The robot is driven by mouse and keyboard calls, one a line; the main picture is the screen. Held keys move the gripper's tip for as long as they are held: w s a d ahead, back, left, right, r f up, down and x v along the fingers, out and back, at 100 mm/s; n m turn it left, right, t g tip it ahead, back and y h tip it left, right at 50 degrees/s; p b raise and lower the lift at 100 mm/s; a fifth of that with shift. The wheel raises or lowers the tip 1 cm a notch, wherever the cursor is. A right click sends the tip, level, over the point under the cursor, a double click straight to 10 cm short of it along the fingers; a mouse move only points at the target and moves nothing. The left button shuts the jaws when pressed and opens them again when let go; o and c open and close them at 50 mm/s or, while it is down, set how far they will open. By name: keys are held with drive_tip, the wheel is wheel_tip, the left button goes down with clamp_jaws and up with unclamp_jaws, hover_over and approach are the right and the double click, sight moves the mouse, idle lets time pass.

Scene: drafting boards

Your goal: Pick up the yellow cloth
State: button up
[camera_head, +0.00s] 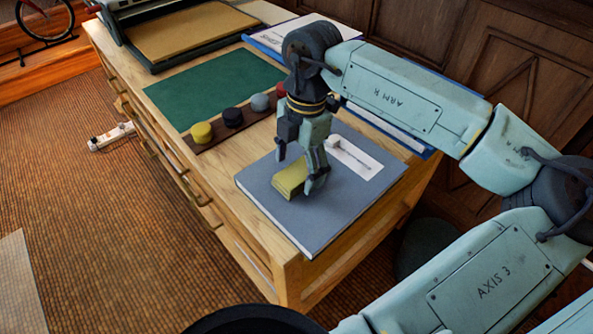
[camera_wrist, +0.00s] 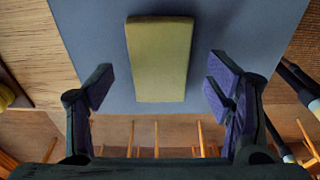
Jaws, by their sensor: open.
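The yellow cloth (camera_head: 290,180) is a folded, block-like pad lying on a blue-grey board (camera_head: 340,205) at the near end of the wooden cabinet. In the wrist view the cloth (camera_wrist: 160,58) lies lengthwise ahead, centred between my fingers. My gripper (camera_head: 303,178) points down at the cloth, and its fingers partly cover it in the head view. In the wrist view my gripper (camera_wrist: 160,90) is open, with a clear gap on both sides of the cloth. Whether the fingertips touch the board cannot be told.
A dark strip with yellow, black, grey and red round knobs (camera_head: 232,117) lies just behind the board. A green mat (camera_head: 215,88) and a framed tan board (camera_head: 185,30) are farther back. A white-labelled panel (camera_head: 360,160) lies beside my gripper. The cabinet's front edge (camera_head: 290,258) is near.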

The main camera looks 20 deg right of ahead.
drive_tip(key=shift+f, duration=0.3)
drive_tip(key=shift+c, duration=0.4)
drive_tip(key=c, duration=1.1)
